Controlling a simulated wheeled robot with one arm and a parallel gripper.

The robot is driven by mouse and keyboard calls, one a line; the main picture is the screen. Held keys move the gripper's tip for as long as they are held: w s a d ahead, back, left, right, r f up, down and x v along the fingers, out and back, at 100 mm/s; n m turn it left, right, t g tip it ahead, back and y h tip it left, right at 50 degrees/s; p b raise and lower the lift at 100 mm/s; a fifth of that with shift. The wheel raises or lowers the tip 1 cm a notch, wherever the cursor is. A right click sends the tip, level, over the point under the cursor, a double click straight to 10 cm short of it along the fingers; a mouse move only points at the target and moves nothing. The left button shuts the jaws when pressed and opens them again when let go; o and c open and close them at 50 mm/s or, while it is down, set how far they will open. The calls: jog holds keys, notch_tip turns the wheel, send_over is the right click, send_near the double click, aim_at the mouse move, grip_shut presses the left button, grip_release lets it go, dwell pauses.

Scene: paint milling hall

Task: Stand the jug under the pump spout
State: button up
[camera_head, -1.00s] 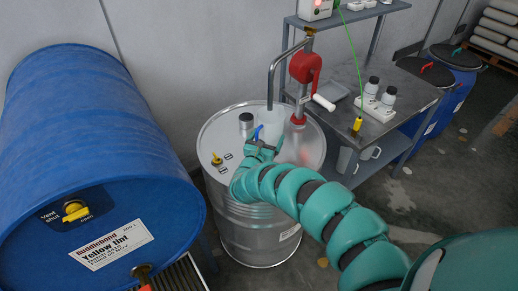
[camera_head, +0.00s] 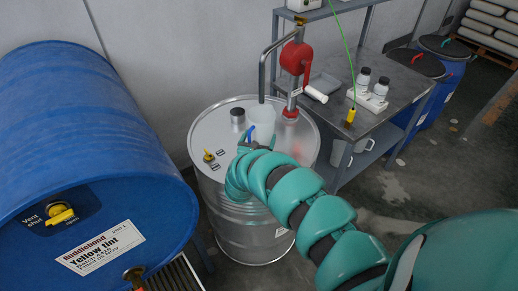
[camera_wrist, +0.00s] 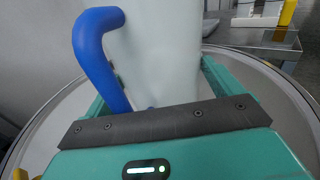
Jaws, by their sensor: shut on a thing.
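The jug (camera_head: 262,119) is pale and translucent with a blue handle (camera_wrist: 98,52). It is upright over the top of the steel drum (camera_head: 206,139), below the end of the bent grey spout pipe (camera_head: 262,75). The pump (camera_head: 297,58) has a red body and a white-gripped crank, and rises from the drum lid. My gripper (camera_head: 255,146) is shut on the jug; in the wrist view the jug (camera_wrist: 165,55) stands between the two teal fingers, handle to the left. The jug's base is hidden, so I cannot tell whether it touches the lid.
A blue drum (camera_head: 85,130) with a yellow vent knob lies on the left. A steel table (camera_head: 395,100) on the right bears white bottles (camera_head: 380,88) and a yellow-ended green cable (camera_head: 350,115). Blue drums (camera_head: 440,50) stand beyond. A dark cap (camera_head: 238,116) is on the lid.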

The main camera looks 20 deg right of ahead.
jog(key=shift+f+b, duration=1.65)
jog(key=shift+f, duration=0.25)
jog(key=shift+f, duration=0.2)
jog(key=o, duration=0.7)
jog(key=shift+r, duration=0.1)
